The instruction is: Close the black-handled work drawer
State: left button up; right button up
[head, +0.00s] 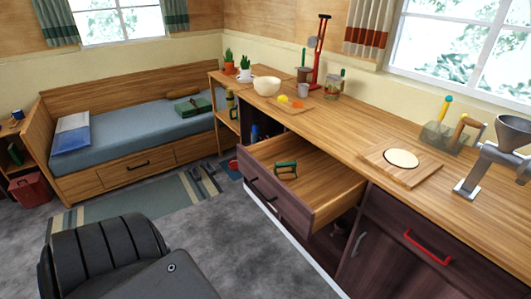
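The black-handled work drawer (338,193) stands pulled well open under the wooden worktop (350,125). Its dark front juts out to the left, away from the cabinet, and its black handle (262,190) is on that front. Inside the drawer lies a green-handled item (286,168); the rest of the visible drawer floor is bare. Neither of my grippers is in view, and nothing is seen touching the drawer.
To the right is a dark drawer with a red handle (427,247). On the worktop are a bowl (267,86), a board (400,164) and a grinder (490,165). A daybed (140,120) stands at the back left. Grey floor before the open drawer is clear.

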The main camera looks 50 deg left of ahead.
aim_at(324, 188)
jog(key=u, duration=0.7)
jog(key=i, duration=0.6)
jog(key=u, duration=0.95)
jog(key=i, duration=0.7)
jog(key=z, duration=2.4)
jog(key=k, duration=1.2)
jog(key=u, duration=1.2)
jog(key=i, duration=0.5)
